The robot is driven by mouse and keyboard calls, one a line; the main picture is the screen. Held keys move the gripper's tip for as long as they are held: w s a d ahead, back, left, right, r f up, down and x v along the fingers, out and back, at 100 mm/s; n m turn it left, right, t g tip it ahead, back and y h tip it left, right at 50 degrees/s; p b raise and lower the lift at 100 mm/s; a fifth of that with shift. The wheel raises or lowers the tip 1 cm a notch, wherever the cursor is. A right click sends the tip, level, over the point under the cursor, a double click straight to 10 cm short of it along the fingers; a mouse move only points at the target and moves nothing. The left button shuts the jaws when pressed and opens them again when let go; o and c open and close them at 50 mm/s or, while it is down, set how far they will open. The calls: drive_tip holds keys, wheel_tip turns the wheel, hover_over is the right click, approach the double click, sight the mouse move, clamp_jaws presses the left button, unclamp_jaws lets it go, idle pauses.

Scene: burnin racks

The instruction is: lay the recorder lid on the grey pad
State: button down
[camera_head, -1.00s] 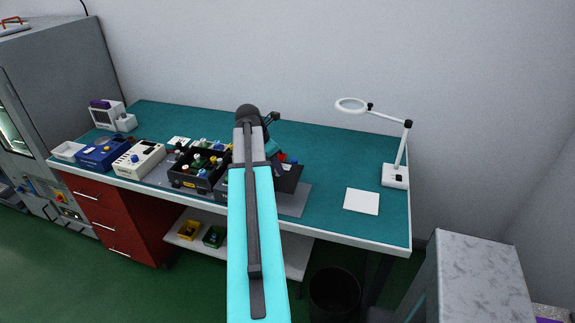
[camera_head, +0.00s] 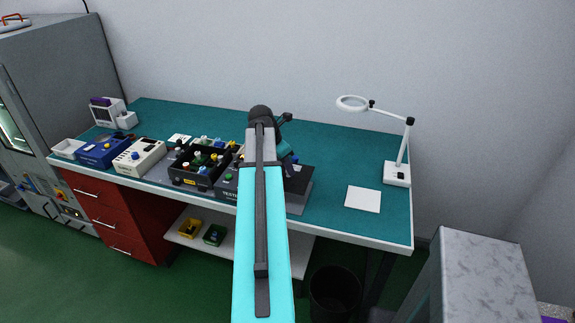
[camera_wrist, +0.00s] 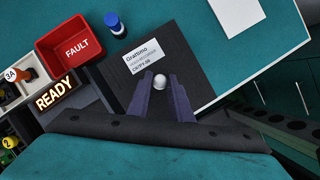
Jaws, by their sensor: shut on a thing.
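The recorder lid (camera_wrist: 140,88) is a dark flat plate with a white printed label and a pale round knob (camera_wrist: 159,82). My gripper (camera_wrist: 162,88) is shut on this knob, with one dark finger on each side. In the head view the lid (camera_head: 299,179) shows as a dark shape at the front of the bench, partly behind my arm. The grey pad (camera_head: 300,203) shows under and in front of it. I cannot tell whether the lid touches the pad. My fingers are hidden behind my arm in the head view.
A red FAULT bin (camera_wrist: 75,48), a READY sign (camera_wrist: 56,95) and a blue-capped jar (camera_wrist: 116,25) are close by. A black crate of parts (camera_head: 203,167) stands left. A white sheet (camera_head: 363,199) and ring lamp (camera_head: 397,172) are right. The bench behind is clear.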

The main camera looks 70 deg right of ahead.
sight(287, 177)
drive_tip(key=shift+f+b, duration=1.8)
drive_tip(key=shift+f, duration=2.25)
drive_tip(key=shift+f, duration=0.15)
drive_tip(key=c, duration=1.5)
unclamp_jaws()
drive_tip(key=shift+c, duration=0.2)
drive_tip(key=shift+p, duration=0.3)
drive_tip(key=shift+r+p, duration=2.75)
drive_tip(key=shift+r, duration=0.75)
